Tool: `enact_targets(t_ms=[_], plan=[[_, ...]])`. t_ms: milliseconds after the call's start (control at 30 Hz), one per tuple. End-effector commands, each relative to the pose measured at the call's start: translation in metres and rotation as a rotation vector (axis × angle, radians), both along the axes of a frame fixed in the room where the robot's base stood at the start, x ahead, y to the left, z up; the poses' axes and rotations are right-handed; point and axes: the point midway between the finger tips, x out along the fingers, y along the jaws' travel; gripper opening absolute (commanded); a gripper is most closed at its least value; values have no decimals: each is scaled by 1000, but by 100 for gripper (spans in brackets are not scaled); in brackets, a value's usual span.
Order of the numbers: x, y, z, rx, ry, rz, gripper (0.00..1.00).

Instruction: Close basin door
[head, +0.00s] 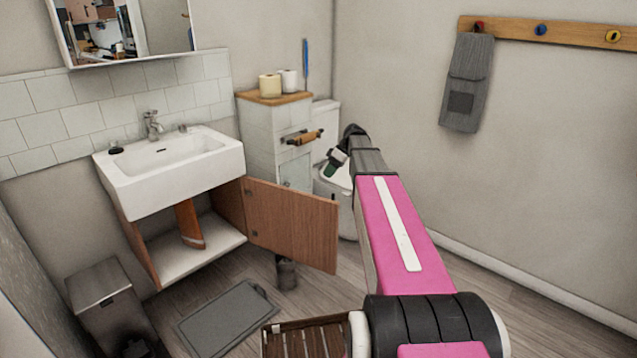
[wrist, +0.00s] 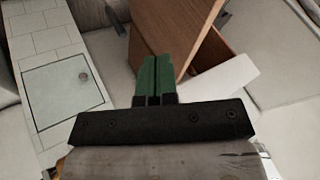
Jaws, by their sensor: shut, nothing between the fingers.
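The basin door (head: 290,222) is a brown wooden panel. It stands wide open, swung out to the right from the cabinet (head: 195,262) under the white basin (head: 170,170). My gripper (head: 333,167) is shut and empty, beyond the door's free end and higher in the head view. In the wrist view, the green fingertips (wrist: 158,62) are together and overlap the lower left part of the brown door (wrist: 175,28). I cannot tell whether they touch it. The open inside of the cabinet shows dimly to the right of the door there.
A tiled cabinet with a wooden top (head: 272,97) stands right of the basin, with a towel bar (head: 304,137) on it. A toilet (head: 335,180) is behind my gripper. A bin (head: 105,300), a grey mat (head: 228,318) and a slatted wooden piece (head: 305,340) occupy the floor.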

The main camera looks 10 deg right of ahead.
Motion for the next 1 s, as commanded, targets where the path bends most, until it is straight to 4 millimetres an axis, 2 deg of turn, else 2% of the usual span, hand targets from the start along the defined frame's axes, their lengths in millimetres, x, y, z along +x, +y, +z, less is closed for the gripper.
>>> enact_targets(t_ms=[467, 700, 1000], plan=[[-12, 52, -70, 0, 2, 0, 0], [-37, 72, -70, 0, 1, -1, 0], [-43, 77, -70, 0, 1, -2, 0]])
